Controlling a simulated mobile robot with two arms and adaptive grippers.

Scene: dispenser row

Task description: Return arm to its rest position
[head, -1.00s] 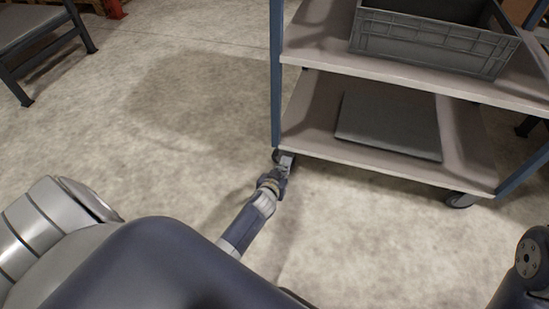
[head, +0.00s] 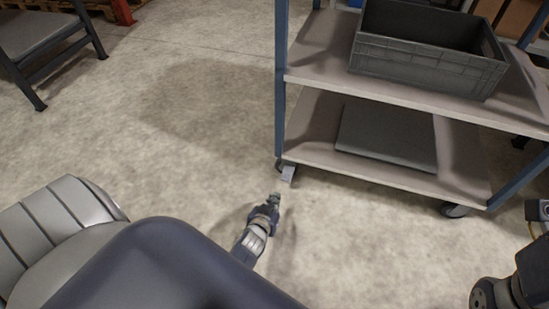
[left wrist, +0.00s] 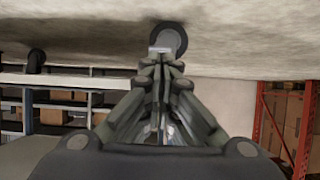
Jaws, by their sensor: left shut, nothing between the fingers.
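My left gripper (head: 274,200) is low over the concrete floor, in front of the cart's front left caster (head: 287,172) and apart from it. In the left wrist view its fingers (left wrist: 161,62) are together with nothing between them. That view looks upside down, with the floor at the top and a caster wheel (left wrist: 169,37) just beyond the fingertips. My left arm comes in from the lower left, partly hidden by its own large dark link. At the right edge, dark parts of my right arm show, but no right fingers.
A cart (head: 400,181) with blue posts stands ahead to the right. Its upper shelf holds a grey crate (head: 425,70), its lower shelf a flat grey panel (head: 388,137). A dark bench-like frame (head: 45,45) is at upper left. The floor between is clear.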

